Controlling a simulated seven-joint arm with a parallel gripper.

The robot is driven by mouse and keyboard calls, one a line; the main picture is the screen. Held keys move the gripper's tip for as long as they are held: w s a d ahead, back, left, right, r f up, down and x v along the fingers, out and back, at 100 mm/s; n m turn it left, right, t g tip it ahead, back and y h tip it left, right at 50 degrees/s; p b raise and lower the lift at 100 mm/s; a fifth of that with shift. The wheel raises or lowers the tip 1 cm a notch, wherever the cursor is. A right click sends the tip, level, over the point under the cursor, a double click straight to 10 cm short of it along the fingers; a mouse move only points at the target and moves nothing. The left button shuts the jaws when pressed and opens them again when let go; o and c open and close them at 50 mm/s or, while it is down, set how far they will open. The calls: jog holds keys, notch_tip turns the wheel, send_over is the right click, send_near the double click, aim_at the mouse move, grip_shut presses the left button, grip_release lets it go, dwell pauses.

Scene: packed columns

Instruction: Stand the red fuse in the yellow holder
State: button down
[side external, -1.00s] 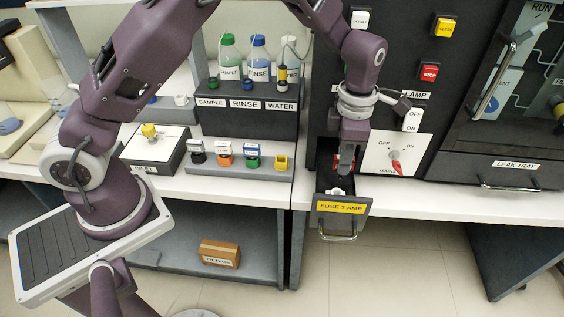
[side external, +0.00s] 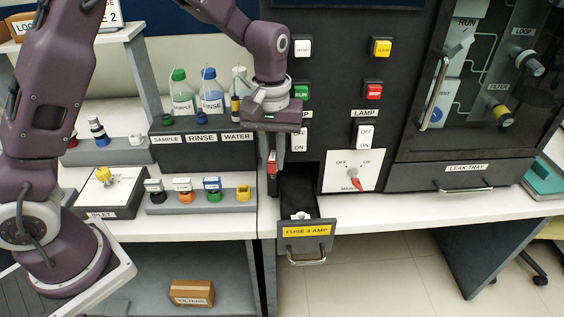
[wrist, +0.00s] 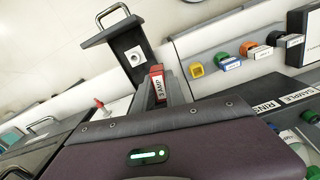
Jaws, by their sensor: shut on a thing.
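The red fuse (side external: 271,182) hangs upright from my gripper (side external: 277,165), raised in front of the bench beside the open drawer. In the wrist view the fuse (wrist: 157,82) shows a white label ending in "AMP" between my fingertips (wrist: 160,92). My gripper is shut on it. The holder (wrist: 196,70) is empty in the wrist view, apart from the fuse.
The rack (side external: 200,203) also bears black, orange and green holders with labelled blocks. The fuse drawer (side external: 306,231) stands open on the right, with a white socket inside. A bottle stand (side external: 203,138) is behind the rack. An inlet box (side external: 105,195) is to its left.

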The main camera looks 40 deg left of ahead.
jog(key=a+f+n, duration=0.2)
jog(key=a+n, duration=0.3)
jog(key=n, duration=0.5)
jog(key=a+f+n, duration=0.2)
jog(key=a+n, duration=0.4)
jog(key=n, duration=0.4)
jog(key=shift+a+f, duration=0.25)
jog(key=shift+f, duration=0.1)
jog(key=shift+f, duration=2.95)
jog(key=shift+f, duration=1.6)
jog(key=c, duration=1.3)
grip_release()
